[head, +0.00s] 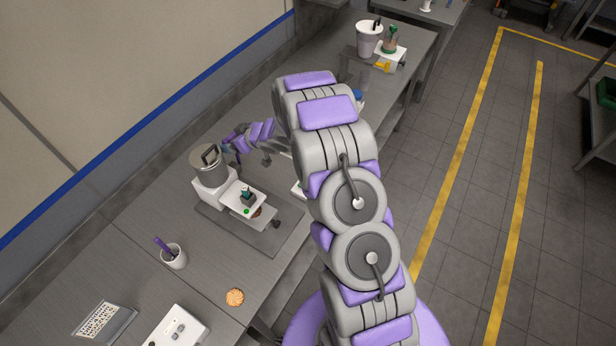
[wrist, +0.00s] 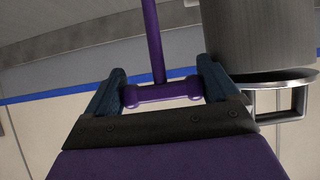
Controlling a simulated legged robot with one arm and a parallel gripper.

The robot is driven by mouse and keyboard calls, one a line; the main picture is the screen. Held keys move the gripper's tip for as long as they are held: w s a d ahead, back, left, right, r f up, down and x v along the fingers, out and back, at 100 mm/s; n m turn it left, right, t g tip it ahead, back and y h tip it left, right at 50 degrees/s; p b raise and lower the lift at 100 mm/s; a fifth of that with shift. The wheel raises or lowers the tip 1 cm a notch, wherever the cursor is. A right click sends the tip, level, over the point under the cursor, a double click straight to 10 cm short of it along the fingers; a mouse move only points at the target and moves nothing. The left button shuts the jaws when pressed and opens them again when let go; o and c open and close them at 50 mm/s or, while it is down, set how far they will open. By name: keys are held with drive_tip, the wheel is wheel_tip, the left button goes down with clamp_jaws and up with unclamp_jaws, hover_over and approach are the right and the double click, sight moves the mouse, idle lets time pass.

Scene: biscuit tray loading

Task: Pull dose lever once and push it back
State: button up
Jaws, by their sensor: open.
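The dosing machine (head: 207,190) stands on the bench at left-centre, with a white body and a steel hopper (head: 211,170). In the wrist view, the dose lever (wrist: 152,40) is a purple rod ending in a purple crossbar. The crossbar lies between the two dark blue fingers of my gripper (wrist: 162,75), which are apart. I cannot tell whether a finger touches it. In the head view my gripper (head: 232,143) is beside the hopper, at its right, small and partly hidden by my arm. The steel hopper (wrist: 258,35) also shows in the wrist view, close to the right finger.
A grey mat (head: 285,237) lies under the machine. A white cup (head: 174,257) with a purple tool, a biscuit (head: 235,297), a keypad (head: 103,319) and a white box (head: 178,328) are nearer. A bucket (head: 368,40) stands at the bench's far end. The wall runs along the left.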

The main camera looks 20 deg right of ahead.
drive_tip(key=s+d+f+t+y+b, duration=0.25)
drive_tip(key=s+d+b, duration=0.45)
drive_tip(key=s+b, duration=0.35)
drive_tip(key=s+d+f+t+y+b, duration=0.1)
drive_tip(key=s+d+f+t+b, duration=0.15)
drive_tip(key=s+d+b, duration=0.75)
drive_tip(key=shift+w+d+f+g+h+p, duration=0.2)
drive_tip(key=shift+d+f+g+h+p, duration=0.15)
drive_tip(key=shift+h, duration=0.55)
drive_tip(key=shift+w+d+f+g+h+p, duration=0.1)
drive_tip(key=shift+w+f+g+h+p, duration=0.25)
drive_tip(key=shift+h, duration=0.6)
drive_tip(key=shift+w+d+f+g+h+p, duration=0.1)
drive_tip(key=shift+d+g+h+p, duration=0.15)
drive_tip(key=shift+g+h, duration=0.45)
